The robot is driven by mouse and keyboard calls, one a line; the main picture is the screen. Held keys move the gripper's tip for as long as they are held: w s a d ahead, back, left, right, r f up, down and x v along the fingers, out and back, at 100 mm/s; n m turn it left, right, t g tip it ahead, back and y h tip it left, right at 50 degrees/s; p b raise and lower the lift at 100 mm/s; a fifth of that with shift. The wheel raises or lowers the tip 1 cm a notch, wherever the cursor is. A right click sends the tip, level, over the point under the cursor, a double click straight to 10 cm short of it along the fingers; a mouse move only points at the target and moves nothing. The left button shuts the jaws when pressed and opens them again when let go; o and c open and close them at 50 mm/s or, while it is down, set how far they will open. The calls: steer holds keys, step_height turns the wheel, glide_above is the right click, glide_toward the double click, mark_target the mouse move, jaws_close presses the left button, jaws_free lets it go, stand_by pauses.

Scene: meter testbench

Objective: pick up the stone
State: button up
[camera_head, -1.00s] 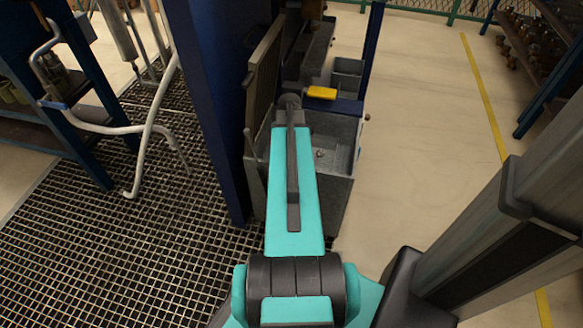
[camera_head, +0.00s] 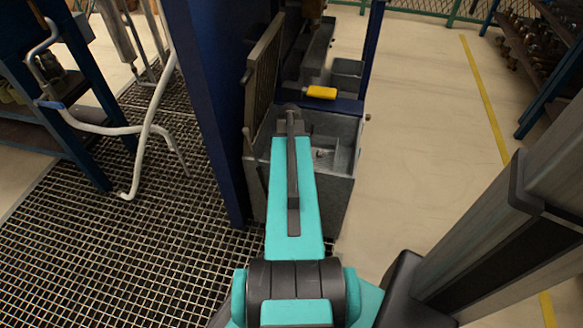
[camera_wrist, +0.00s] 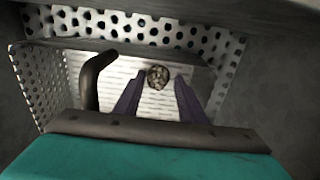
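The stone (camera_wrist: 158,76) is a small, rounded, brownish-grey lump in the wrist view. It lies on a light, ridged surface inside a metal tub with perforated walls. My gripper (camera_wrist: 160,83) is open, its two dark purple fingers pointing toward the stone. The stone appears between the fingertips in the picture; I cannot tell how much depth separates them, and no contact is visible. In the head view my arm reaches into the grey metal tub (camera_head: 343,158), and the fingers are hidden. I cannot make out the stone there.
A dark bent bar (camera_wrist: 93,75) stands left of the fingers in the wrist view. Perforated walls (camera_wrist: 215,42) enclose the space closely. In the head view a blue post (camera_head: 205,110) stands left of the tub, and a yellow object (camera_head: 321,92) lies behind it.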

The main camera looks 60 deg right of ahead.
steer(key=c, duration=0.8)
step_height(320, 180, up, 18)
steer(key=p, duration=0.6)
steer(key=s+d, duration=0.3)
steer(key=d, duration=0.2)
steer(key=s+d+p, duration=0.1)
steer(key=s+d, duration=0.2)
steer(key=d, duration=0.2)
steer(key=s+d+p, duration=0.1)
steer(key=s+d, duration=0.2)
steer(key=d, duration=0.2)
steer(key=shift+s, duration=0.4)
